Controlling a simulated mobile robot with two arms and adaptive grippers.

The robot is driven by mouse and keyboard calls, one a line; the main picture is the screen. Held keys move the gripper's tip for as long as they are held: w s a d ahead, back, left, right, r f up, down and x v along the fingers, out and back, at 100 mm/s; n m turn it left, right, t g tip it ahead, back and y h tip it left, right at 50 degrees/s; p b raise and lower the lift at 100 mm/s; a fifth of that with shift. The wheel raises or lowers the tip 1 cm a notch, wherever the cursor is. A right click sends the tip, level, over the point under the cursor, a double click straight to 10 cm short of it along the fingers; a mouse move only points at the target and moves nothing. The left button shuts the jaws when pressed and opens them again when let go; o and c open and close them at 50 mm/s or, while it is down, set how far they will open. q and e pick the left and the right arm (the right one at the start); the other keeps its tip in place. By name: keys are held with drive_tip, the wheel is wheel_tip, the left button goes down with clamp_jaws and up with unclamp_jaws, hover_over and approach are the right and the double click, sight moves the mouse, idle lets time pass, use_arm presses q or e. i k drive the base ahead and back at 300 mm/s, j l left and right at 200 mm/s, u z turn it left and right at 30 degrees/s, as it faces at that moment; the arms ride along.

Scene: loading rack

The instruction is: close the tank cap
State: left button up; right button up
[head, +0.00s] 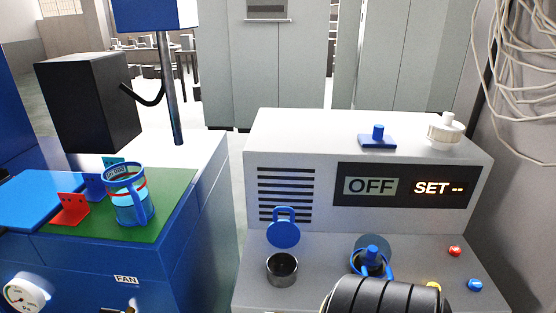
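A round blue cap (283,234) with a loop on top stands raised behind a short dark round neck (282,268) on the machine's lower front deck. The neck's mouth is uncovered and looks dark inside. The cap appears tilted up at the rear of the neck; its hinge is too small to make out.
A display (405,186) reads OFF and SET. At left, a blue-handled cup (131,208) stands on a green mat (178,196).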

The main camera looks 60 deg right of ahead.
sight(281, 234)
drive_tip(key=z, duration=1.95)
